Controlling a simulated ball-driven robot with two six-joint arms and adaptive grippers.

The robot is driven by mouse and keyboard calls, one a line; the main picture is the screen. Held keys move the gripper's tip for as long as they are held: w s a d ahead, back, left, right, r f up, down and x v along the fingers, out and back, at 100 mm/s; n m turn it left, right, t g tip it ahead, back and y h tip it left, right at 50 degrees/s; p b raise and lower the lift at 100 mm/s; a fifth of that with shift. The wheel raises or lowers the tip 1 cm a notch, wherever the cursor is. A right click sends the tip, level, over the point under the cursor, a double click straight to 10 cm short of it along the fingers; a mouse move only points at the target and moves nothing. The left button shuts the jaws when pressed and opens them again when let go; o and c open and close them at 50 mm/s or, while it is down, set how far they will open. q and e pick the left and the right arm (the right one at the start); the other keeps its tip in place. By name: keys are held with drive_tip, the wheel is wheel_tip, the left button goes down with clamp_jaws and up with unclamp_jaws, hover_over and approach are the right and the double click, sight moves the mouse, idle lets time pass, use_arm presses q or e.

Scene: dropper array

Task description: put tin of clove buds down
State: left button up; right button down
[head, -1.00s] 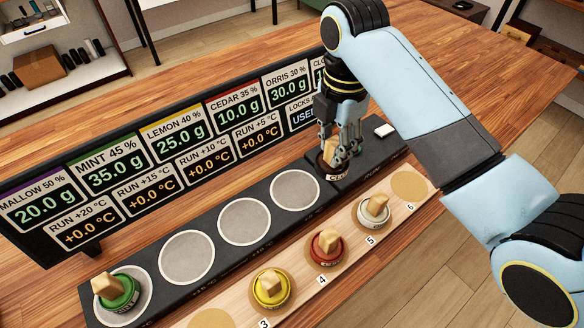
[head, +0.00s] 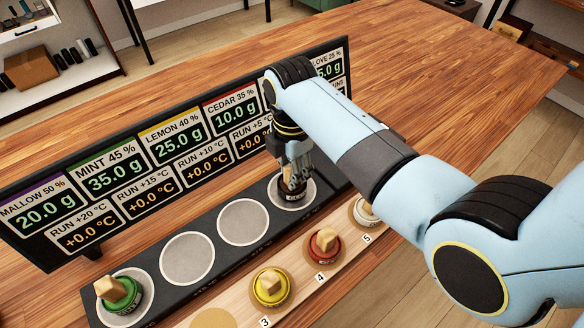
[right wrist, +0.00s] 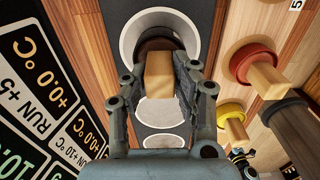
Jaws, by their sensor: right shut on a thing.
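The tin of clove buds (head: 290,195) is dark brown with a pale wooden knob. My right gripper (head: 292,176) is shut on that knob from above. The tin is upright over the rightmost visible round grey pad (head: 311,189) of the black strip. In the right wrist view the knob (right wrist: 160,76) is between the fingers of my right gripper (right wrist: 158,80), and the dark tin (right wrist: 152,46) lies inside the pad's pale ring. I cannot tell whether its base touches the pad. My left gripper is out of view.
A green tin (head: 122,293) stands on the leftmost pad. Two pads between are empty. Yellow (head: 271,287), red (head: 324,244) and white (head: 364,211) tins stand on the wooden rack in front. A display board (head: 150,150) rises close behind the strip.

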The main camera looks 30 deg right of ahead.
drive_tip(key=c, duration=1.5)
unclamp_jaws()
drive_tip(key=shift+f, duration=0.1)
drive_tip(key=o, duration=0.5)
drive_tip(key=shift+c, duration=0.2)
use_arm(q)
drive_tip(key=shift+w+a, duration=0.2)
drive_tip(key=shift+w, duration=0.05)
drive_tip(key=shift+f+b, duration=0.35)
drive_tip(key=shift+b, duration=0.05)
use_arm(e)
wheel_tip(320, 180, up, 12)
